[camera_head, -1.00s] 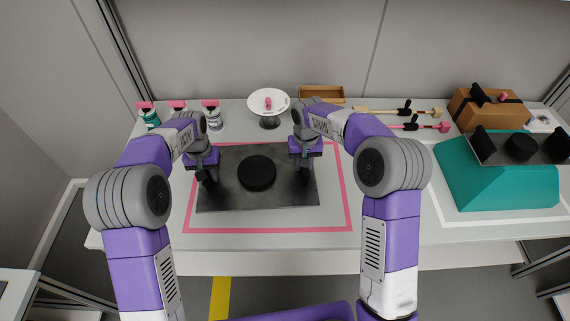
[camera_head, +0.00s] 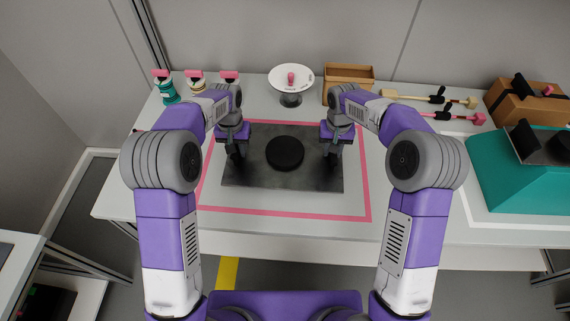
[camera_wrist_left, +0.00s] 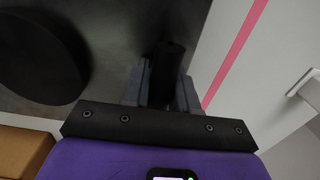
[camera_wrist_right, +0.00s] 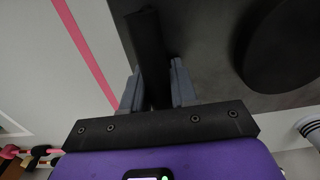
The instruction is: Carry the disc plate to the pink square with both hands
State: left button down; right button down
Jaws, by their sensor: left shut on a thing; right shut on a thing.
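The disc plate (camera_head: 284,180) is a dark grey rectangle with a round black disc (camera_head: 285,153) at its middle. In the head view it lies within the pink square outline (camera_head: 290,213) on the white table; I cannot tell whether it touches the table. My left gripper (camera_head: 236,156) is shut on the black handle (camera_wrist_left: 168,62) at the plate's left end. My right gripper (camera_head: 334,153) is shut on the black handle (camera_wrist_right: 148,50) at its right end. The fingertips are partly hidden in the head view.
A white dish on a stand (camera_head: 291,78) and a wooden box (camera_head: 348,80) stand behind the plate. Several pink-topped bottles (camera_head: 196,82) are at the back left. Mallets (camera_head: 447,115) and a teal block (camera_head: 505,180) are on the right. The table's front strip is clear.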

aim_at(239, 157)
pick_arm(q)
jog(key=shift+a+f, duration=0.1)
jog(key=shift+f, duration=0.05)
pick_arm(e)
jog(key=shift+f, duration=0.15)
